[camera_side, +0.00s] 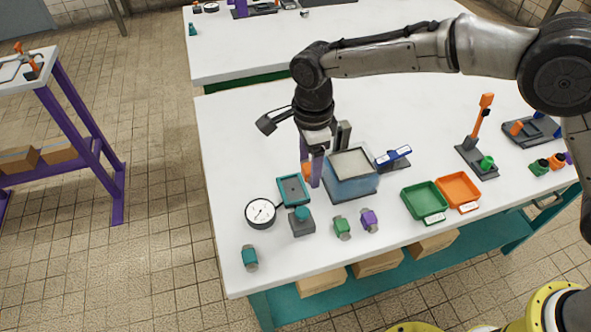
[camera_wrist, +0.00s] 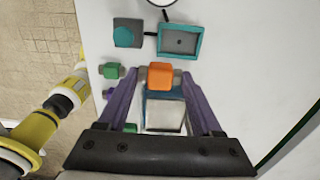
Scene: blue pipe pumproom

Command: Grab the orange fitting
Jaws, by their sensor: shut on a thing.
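The orange fitting (camera_wrist: 160,76) is between the two purple fingertips of my gripper (camera_wrist: 161,82) in the wrist view, with a grey part showing at each side of it. My gripper is shut on it. In the side view my gripper (camera_side: 311,174) points down beside the blue-grey open box (camera_side: 350,188), and a small part of the orange fitting (camera_side: 306,171) shows between the fingers. The near finger hides the rest. I cannot tell whether the fitting touches the table or is just above it.
A teal-framed tray (camera_side: 293,190), a round gauge (camera_side: 260,212) and a grey block with a teal knob (camera_side: 302,222) stand close by. Green (camera_side: 342,228), purple (camera_side: 369,220) and teal (camera_side: 250,257) fittings lie along the front. Green (camera_side: 424,202) and orange (camera_side: 458,190) trays are right. The table's left back is clear.

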